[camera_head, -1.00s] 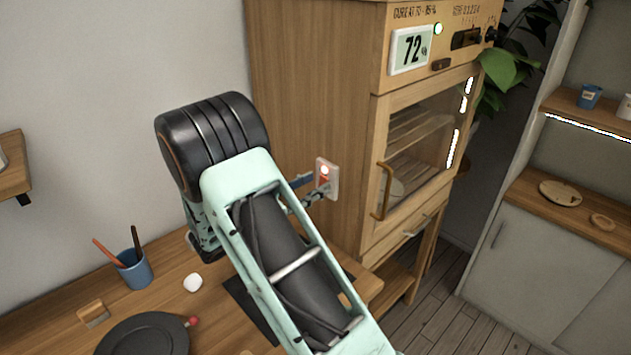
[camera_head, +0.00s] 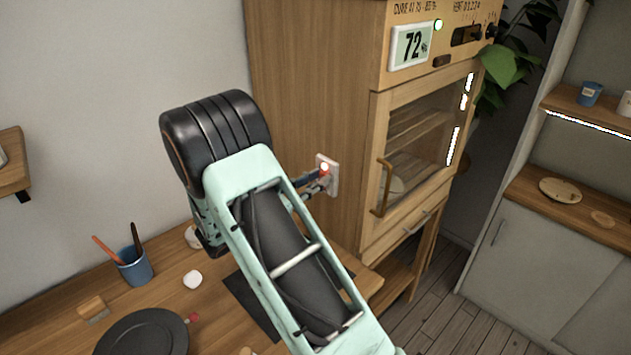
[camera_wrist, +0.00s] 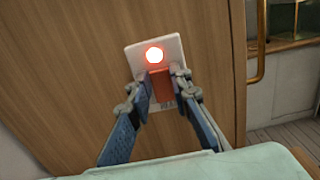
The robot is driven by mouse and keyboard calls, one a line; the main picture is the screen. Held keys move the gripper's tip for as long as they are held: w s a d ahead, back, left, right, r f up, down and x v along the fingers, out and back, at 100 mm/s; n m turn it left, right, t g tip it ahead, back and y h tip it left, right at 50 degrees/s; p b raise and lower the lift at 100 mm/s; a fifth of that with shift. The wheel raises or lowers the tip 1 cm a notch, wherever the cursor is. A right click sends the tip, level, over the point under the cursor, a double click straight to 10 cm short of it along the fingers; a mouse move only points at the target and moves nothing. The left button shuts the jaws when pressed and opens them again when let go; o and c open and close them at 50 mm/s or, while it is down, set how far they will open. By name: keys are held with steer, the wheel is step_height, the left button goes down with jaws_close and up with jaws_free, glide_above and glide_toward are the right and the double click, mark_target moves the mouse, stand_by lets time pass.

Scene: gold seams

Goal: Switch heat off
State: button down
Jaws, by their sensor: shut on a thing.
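The heat switch is a white plate (camera_head: 333,165) on the side of the wooden cabinet (camera_head: 310,80). Its round lamp (camera_head: 324,167) glows red. In the wrist view the lamp (camera_wrist: 154,56) sits above a red rocker (camera_wrist: 166,88) on the plate (camera_wrist: 172,48). My gripper (camera_wrist: 165,95) has its two fingertips on either side of the rocker and is shut on it. In the head view my gripper (camera_head: 322,184) reaches the plate, and its fingers partly hide the switch. The label under the rocker is partly covered.
The cabinet has a display (camera_head: 412,45) reading 72, a green lamp (camera_head: 438,25) and a glass door (camera_head: 420,140). Below my arm, the desk (camera_head: 60,320) holds a blue pen cup (camera_head: 135,268), a black plate (camera_head: 145,335) and small items.

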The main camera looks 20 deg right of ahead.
steer(key=h+b, duration=0.1)
steer(key=b, duration=0.1)
steer(key=f+t+h+b, duration=0.1)
steer(key=h+b, duration=0.1)
steer(key=b, duration=0.1)
steer(key=shift+s+a, duration=0.1)
steer(key=shift+a, duration=0.05)
steer(key=c, duration=1.8)
jaws_free()
steer(key=shift+o, duration=0.2)
steer(key=v, duration=0.7)
steer(key=shift+a+f, duration=0.2)
steer(key=shift+f, duration=0.05)
steer(key=shift+s, duration=0.1)
